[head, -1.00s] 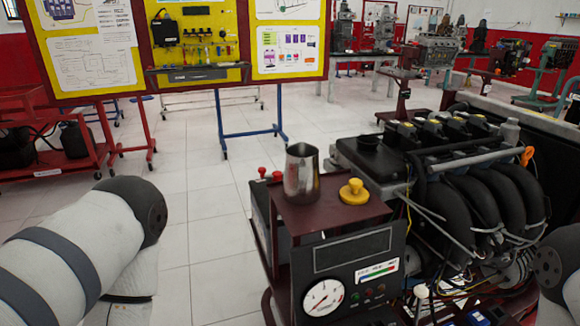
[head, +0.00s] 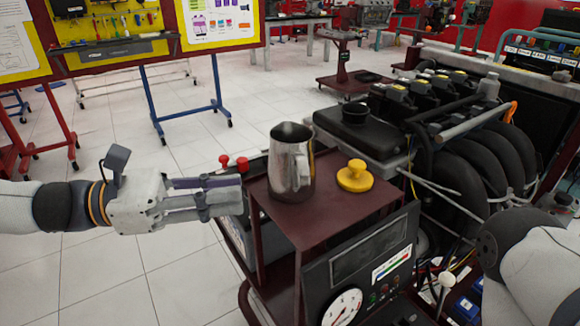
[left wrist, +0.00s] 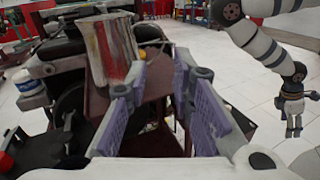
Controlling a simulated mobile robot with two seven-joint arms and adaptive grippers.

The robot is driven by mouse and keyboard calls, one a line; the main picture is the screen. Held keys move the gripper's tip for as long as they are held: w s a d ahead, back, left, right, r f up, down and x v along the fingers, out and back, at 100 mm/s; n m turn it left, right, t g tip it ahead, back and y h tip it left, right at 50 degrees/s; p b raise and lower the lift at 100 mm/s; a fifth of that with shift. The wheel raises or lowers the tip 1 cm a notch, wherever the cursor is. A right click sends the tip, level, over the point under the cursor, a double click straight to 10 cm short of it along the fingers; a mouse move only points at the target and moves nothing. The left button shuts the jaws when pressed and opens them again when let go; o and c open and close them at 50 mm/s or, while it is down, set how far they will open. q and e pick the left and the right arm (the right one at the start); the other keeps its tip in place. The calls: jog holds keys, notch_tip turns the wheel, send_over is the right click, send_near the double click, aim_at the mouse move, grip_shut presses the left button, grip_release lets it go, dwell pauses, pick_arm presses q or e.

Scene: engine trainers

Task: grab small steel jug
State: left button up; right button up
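The small steel jug (head: 291,163) stands upright on a dark red stand top (head: 330,205). In the left wrist view the jug (left wrist: 112,48) is beyond the fingertips, left of the middle. The fingers of my left gripper (left wrist: 155,82) are spread and empty. My right gripper (left wrist: 294,128) hangs small at the right of the left wrist view, away from the jug; its finger opening is too small to judge.
A yellow knob (head: 355,176) sits on the stand top right of the jug. Red knobs (head: 233,163) are near my left fingertips. A gauge panel (head: 345,306) fronts the stand. An engine (head: 420,135) stands to the right.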

aim_at(306, 187)
pick_arm(q)
jog(key=x, duration=1.2)
jog(key=shift+r, duration=0.25)
grip_shut()
